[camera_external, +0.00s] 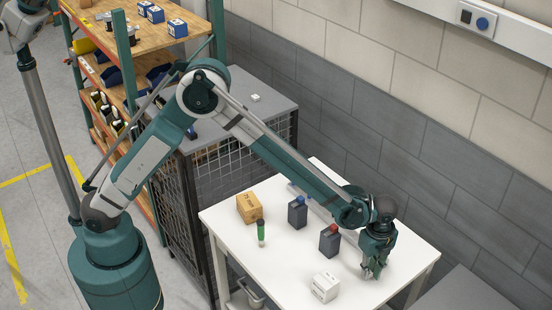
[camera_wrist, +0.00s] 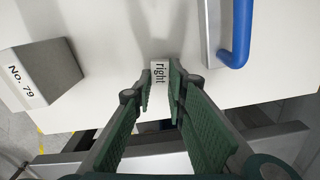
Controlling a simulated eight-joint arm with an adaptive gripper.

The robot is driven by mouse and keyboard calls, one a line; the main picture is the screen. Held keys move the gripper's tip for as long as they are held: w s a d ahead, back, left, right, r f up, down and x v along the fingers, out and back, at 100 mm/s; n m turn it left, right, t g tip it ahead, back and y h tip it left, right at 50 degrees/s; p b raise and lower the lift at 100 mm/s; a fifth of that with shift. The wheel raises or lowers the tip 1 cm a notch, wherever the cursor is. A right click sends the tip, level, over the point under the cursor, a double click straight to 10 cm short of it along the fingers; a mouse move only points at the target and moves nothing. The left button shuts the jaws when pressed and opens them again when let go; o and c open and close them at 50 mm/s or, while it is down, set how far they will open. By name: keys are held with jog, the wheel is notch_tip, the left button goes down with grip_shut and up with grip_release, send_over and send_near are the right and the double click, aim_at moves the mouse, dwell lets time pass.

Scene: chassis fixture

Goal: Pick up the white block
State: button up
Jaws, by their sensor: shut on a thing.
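A small white block (camera_wrist: 160,72) marked "right" sits between the fingertips of my gripper (camera_wrist: 160,88) in the wrist view, with a green finger against each side. My gripper (camera_external: 373,272) is shut on it, pointing down, low over the right part of the white table (camera_external: 285,270) in the external view. The block is not clear there, hidden by the fingers. I cannot tell whether it still touches the table. A larger white box (camera_external: 325,287) stands apart at the front left of my gripper; a box marked "No. 79" (camera_wrist: 45,72) shows left in the wrist view.
A blue handle (camera_wrist: 238,40) is right in the wrist view. The table's front left is clear.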

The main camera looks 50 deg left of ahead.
notch_tip(320, 180, up, 8)
jog(key=shift+r, duration=0.15)
dwell(0.3)
jog(key=shift+a, duration=0.1)
dwell(0.8)
jog(key=w+a+r+n+p, duration=0.1)
jog(key=w+a+r+n, duration=0.25)
jog(key=a, duration=1.15)
jog(key=w+a+r+n+p, duration=0.1)
jog(key=w+a+r+n, duration=0.3)
jog(key=a, duration=1.1)
jog(key=w+a+r+n+p, duration=0.1)
jog(key=w+a+r+n, duration=0.35)
jog(key=a, duration=1.05)
jog(key=s+a+r+n+p, duration=0.1)
jog(key=s+a+r, duration=0.3)
jog(key=a, duration=1)
jog(key=s+a+r+n+p, duration=0.1)
jog(key=s+a+r+n, duration=0.3)
jog(key=a, duration=1)
jog(key=s+a+r+n+p, duration=0.1)
jog(key=s+a+r+n, duration=0.2)
jog(key=a, duration=1.1)
jog(key=s+r, duration=0.1)
jog(key=s, duration=0.1)
jog(key=shift+s+r, duration=0.15)
jog(key=shift+s, duration=0.2)
jog(key=shift+f, duration=2.95)
